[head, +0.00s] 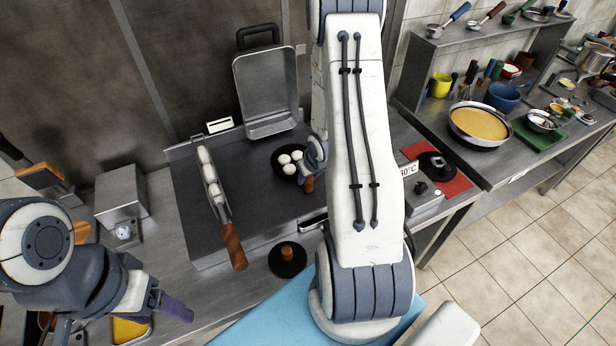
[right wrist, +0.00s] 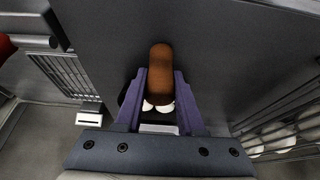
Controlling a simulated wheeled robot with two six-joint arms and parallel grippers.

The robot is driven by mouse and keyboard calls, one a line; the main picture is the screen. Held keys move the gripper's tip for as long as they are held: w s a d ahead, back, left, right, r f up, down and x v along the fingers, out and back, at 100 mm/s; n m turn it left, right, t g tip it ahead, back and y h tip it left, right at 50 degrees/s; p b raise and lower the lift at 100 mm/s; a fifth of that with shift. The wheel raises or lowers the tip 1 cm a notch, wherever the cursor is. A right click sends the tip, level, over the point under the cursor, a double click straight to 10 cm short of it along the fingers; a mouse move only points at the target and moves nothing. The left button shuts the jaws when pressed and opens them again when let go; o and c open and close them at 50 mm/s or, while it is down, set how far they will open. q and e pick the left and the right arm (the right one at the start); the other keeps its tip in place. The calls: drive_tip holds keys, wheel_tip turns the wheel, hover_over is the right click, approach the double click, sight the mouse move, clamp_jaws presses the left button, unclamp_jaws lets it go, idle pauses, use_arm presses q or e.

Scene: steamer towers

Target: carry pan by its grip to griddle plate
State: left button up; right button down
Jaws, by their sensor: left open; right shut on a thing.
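The small dark pan (head: 279,168) holds several white round pieces and sits over the grey griddle plate (head: 265,212). Its brown grip (head: 308,185) points toward the front. In the right wrist view the grip (right wrist: 160,72) lies between my purple fingers. My right gripper (head: 315,158) is shut on it; my own arm hides part of it in the head view. I cannot tell whether the pan touches the plate. My left gripper (head: 172,304) is open and empty at the lower left, away from the pan.
A long wire basket (head: 217,200) with white pieces and a wooden handle lies left on the plate. A metal tray (head: 266,95) stands tilted behind. A dark lid (head: 288,268) with a wooden knob is at the front. A large pan (head: 480,125) stands on the right counter.

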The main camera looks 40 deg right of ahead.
drive_tip(key=shift+f, duration=0.25)
drive_tip(key=shift+c, duration=2.2)
unclamp_jaws()
drive_tip(key=p+v, duration=0.2)
drive_tip(key=v, duration=0.8)
drive_tip(key=shift+s, duration=0.25)
drive_tip(key=shift+r, duration=0.15)
